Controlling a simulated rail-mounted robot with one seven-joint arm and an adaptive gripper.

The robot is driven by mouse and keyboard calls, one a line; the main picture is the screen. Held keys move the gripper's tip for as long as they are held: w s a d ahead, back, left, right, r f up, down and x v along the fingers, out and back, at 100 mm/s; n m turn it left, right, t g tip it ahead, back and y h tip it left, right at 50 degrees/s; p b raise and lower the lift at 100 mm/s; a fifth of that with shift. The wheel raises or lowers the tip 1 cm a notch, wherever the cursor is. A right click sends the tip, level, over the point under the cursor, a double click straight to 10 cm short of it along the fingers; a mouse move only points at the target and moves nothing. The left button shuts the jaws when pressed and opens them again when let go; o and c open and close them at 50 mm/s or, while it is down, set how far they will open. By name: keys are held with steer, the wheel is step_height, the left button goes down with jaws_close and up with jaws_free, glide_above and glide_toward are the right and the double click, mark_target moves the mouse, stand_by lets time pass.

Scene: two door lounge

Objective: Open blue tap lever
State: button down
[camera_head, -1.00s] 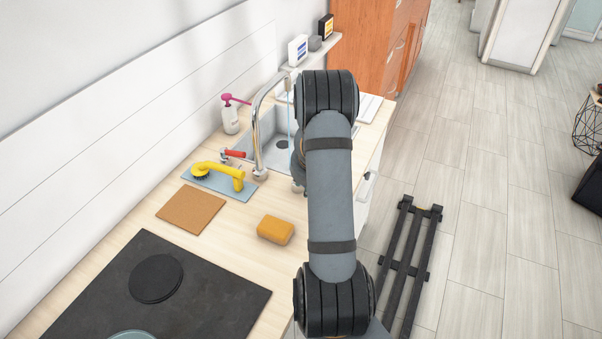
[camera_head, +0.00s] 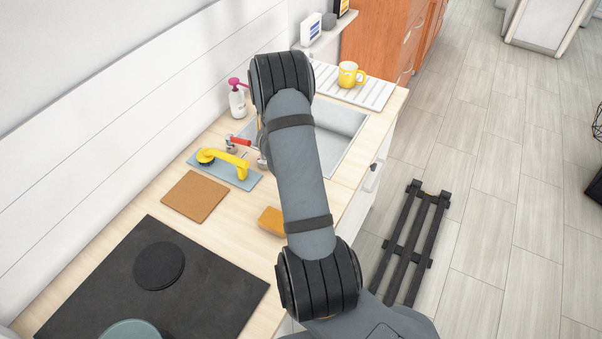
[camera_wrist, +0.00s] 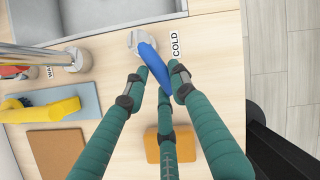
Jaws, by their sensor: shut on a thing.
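The blue tap lever (camera_wrist: 154,66) rises from a round metal base (camera_wrist: 141,40) beside a "COLD" label in the wrist view. My gripper (camera_wrist: 152,88) has its teal fingers closed around the lever's lower part, with the lever between the fingertips. In the head view my arm hides the blue lever, my gripper and most of the faucet. The red tap lever (camera_head: 240,140) shows left of my arm. It also shows at the left edge of the wrist view (camera_wrist: 14,72), near the metal faucet base (camera_wrist: 74,59).
A yellow brush (camera_head: 238,163) lies on a blue mat (camera_head: 212,172). A cork board (camera_head: 194,196) and orange sponge (camera_head: 271,220) lie nearer. The sink (camera_head: 335,128) is beyond my arm, with a yellow mug (camera_head: 348,76) on the drying rack (camera_head: 376,95) behind it.

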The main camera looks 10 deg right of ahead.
stand_by(0.4)
steer(key=c, duration=1.4)
jaws_free()
steer(key=shift+r, duration=0.1)
steer(key=v, duration=1.1)
steer(key=shift+a+r, duration=0.15)
steer(key=shift+r, duration=0.2)
steer(key=shift+s, duration=0.15)
steer(key=x, duration=1.2)
steer(key=shift+r, duration=0.1)
